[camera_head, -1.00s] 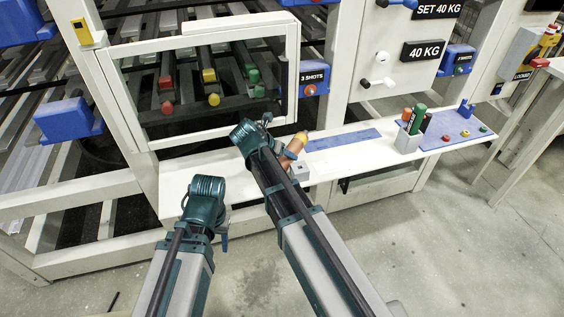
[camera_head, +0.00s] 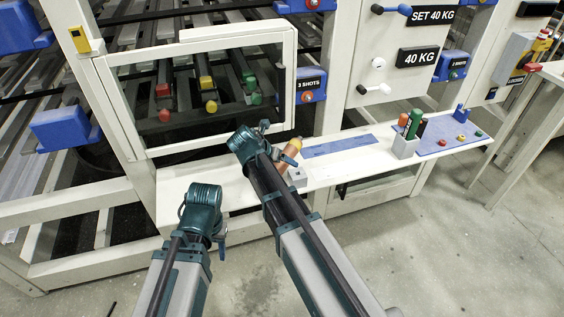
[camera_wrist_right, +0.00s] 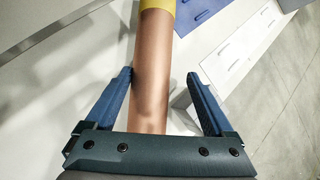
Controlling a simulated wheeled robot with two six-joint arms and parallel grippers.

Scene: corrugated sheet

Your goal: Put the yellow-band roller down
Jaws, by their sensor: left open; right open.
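The yellow-band roller (camera_head: 289,153) is an orange-brown cylinder with a yellow end, leaning at a tilt by a small grey holder (camera_head: 297,177) on the white shelf. In the right wrist view the roller (camera_wrist_right: 153,70) runs between the two blue fingers of my right gripper (camera_wrist_right: 160,88), with a gap on the right and the left finger close to it. My right gripper (camera_head: 264,130) is open at the roller; my arm hides part of it in the head view. My left gripper (camera_head: 222,232) is open and empty, low in front of the shelf.
A blue mat (camera_head: 338,145) lies on the white shelf (camera_head: 325,174). A grey cup (camera_head: 404,146) with several markers stands further right, beside a blue panel (camera_head: 452,135) with buttons. A white-framed window (camera_head: 115,90) stands behind the shelf.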

